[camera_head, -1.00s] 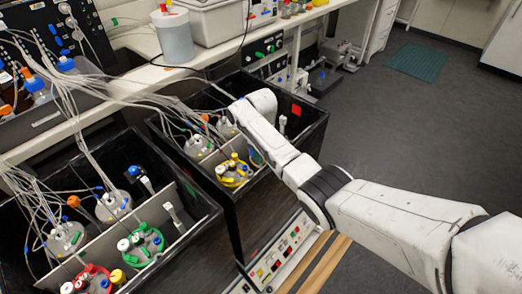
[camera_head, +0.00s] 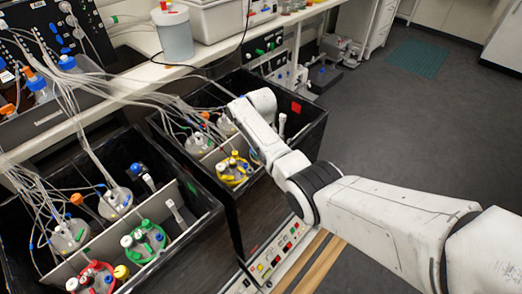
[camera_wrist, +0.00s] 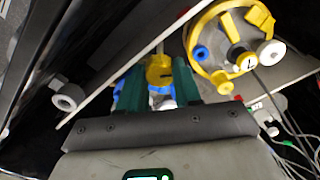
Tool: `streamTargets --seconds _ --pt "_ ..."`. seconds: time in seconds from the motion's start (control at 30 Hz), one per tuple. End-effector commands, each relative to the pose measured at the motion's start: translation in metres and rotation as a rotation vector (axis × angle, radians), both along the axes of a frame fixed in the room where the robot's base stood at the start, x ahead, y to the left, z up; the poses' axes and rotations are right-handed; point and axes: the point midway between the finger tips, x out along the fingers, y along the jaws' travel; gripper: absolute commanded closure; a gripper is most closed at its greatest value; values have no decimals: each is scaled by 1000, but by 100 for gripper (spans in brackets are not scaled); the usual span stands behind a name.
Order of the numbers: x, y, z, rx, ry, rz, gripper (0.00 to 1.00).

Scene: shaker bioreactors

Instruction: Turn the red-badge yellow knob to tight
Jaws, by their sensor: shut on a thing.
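In the wrist view my gripper (camera_wrist: 158,84) has its green fingers on either side of a yellow knob (camera_wrist: 159,69) with a dark mark on its face, and it is shut on it. Blue and white parts show just below the knob, between the fingers. In the head view the knob and my gripper are hidden behind my white arm, which reaches into the right black box (camera_head: 226,187). A red square badge (camera_head: 296,108) is on that box's inner far wall. The knob's exact turn angle cannot be read.
A yellow-ringed vessel (camera_wrist: 228,40) with several caps sits close to the right of my gripper; it also shows in the head view (camera_head: 233,172). Thin tubes (camera_wrist: 290,135) run nearby. The left black box (camera_head: 207,222) holds green- and red-ringed vessels.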

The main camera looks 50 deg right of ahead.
Motion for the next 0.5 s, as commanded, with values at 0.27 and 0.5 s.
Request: streamTargets --seconds 0.27,0.5 --pt "1 0 2 -1 -3 -32 97" --pt "1 0 2 -2 -4 -33 97"
